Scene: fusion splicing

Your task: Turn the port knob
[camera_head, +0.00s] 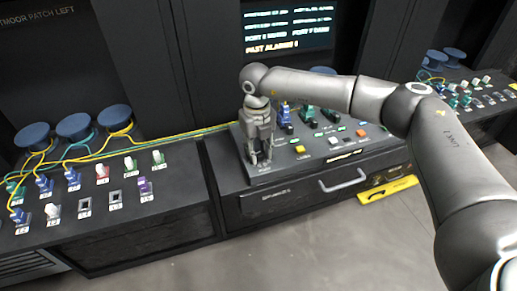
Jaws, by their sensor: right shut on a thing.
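My right arm reaches in from the right, and its right gripper (260,158) points down at the left end of the grey console panel (284,169). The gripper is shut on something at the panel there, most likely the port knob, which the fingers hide. Its fingertips are at the panel's surface. My left gripper is not in view.
A patch desk (118,222) with several coloured connectors and blue spools (75,126) stands at the left. The console carries coloured buttons and has a drawer handle (342,182). A lit screen (289,29) is behind. A yellow object (387,189) lies low at the right.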

